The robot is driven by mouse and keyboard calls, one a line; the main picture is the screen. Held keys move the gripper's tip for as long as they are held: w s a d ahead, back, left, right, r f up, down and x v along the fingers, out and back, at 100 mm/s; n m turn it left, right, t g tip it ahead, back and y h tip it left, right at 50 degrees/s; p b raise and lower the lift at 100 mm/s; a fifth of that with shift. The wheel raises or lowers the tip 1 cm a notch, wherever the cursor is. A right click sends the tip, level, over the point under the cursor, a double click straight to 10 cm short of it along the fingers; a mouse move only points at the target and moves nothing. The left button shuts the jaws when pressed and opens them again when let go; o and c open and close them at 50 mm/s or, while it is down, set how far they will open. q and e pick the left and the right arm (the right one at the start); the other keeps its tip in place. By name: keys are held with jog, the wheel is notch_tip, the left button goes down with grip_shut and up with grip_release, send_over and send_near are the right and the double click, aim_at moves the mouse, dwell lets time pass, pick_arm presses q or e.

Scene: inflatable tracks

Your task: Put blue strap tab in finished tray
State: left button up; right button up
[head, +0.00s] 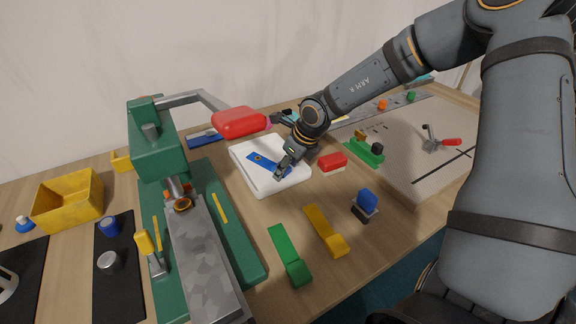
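A blue strap tab (262,161) with a hole near its left end lies flat on the white tray (246,176). The frame does not show a label saying whether this is the finished tray. My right gripper (277,148) reaches in from the right over the tray's right side. Its fingers look spread, one beside the strap's right end and one farther back near the red handle. I cannot tell whether the near finger touches the strap. My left gripper is not in view.
A green press (158,150) with a red handle (240,122) stands left of the tray. A yellow bin (68,199) is at far left. Green (289,257) and yellow (325,232) straps lie in front. A red block (332,162) sits right of the tray.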

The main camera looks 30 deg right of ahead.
jog(key=shift+r+p, duration=0.25)
jog(key=shift+p, duration=0.05)
jog(key=v, duration=1.1)
jog(key=shift+s+r, duration=0.2)
jog(key=shift+r, duration=0.15)
